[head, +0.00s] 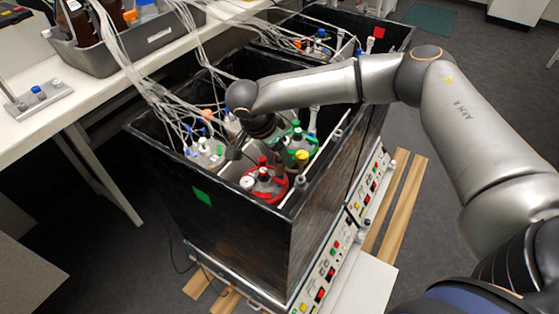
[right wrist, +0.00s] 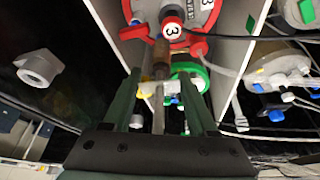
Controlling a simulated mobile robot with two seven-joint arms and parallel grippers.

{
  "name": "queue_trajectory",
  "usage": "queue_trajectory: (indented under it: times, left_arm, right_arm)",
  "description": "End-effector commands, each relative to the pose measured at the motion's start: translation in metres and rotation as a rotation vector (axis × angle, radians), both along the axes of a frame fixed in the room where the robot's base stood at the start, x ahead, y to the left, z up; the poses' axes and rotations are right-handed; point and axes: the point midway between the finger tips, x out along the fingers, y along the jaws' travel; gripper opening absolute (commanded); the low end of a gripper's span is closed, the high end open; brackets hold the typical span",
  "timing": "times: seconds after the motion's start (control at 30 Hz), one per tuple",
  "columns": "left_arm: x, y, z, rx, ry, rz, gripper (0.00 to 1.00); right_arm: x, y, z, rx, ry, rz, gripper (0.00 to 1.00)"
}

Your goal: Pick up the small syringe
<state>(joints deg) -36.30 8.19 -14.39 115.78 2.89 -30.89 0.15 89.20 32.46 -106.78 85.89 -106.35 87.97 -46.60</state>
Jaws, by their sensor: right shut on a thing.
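My right gripper (right wrist: 158,95) reaches down into the black shaker box (head: 175,165) among the bottle tops. In the right wrist view its two dark green fingers stand on either side of a thin upright piece (right wrist: 158,118) with a brownish part above it. The gripper is shut on this piece, which looks like the small syringe; its ends are hard to make out. In the head view the gripper (head: 278,148) is mostly hidden by my wrist, and the held piece cannot be told apart there. My left gripper is in neither view.
Close around the gripper are a red-ringed bottle (head: 264,184), a green-ringed bottle (head: 298,138) and a yellow cap (head: 302,157). Tubes hang from the bench (head: 100,85) into the box. A second box (head: 400,38) stands behind.

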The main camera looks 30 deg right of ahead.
Motion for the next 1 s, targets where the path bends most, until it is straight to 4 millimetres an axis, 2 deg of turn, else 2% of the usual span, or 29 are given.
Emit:
queue_trajectory:
  times: [0.03, 0.17, 0.37, 0.47, 0.8, 1.0]
  left_arm:
    - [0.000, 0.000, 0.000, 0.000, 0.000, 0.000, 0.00]
    - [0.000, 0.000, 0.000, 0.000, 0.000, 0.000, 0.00]
    - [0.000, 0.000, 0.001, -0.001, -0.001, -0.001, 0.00]
    - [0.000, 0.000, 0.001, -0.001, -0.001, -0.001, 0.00]
    - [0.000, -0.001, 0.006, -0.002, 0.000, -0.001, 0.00]
    - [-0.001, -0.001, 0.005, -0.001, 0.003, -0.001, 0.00]
  right_arm:
    - [0.000, 0.000, 0.000, 0.000, 0.000, 0.000, 0.15]
    - [0.000, 0.000, 0.001, 0.000, 0.000, 0.000, 0.00]
    - [0.000, 0.000, 0.001, 0.000, -0.001, 0.000, 0.00]
    - [0.001, 0.000, 0.008, 0.000, -0.002, 0.000, 0.00]
    - [0.001, 0.000, 0.071, 0.002, -0.004, 0.000, 0.00]
    - [0.000, 0.000, 0.096, 0.000, -0.001, 0.000, 0.00]
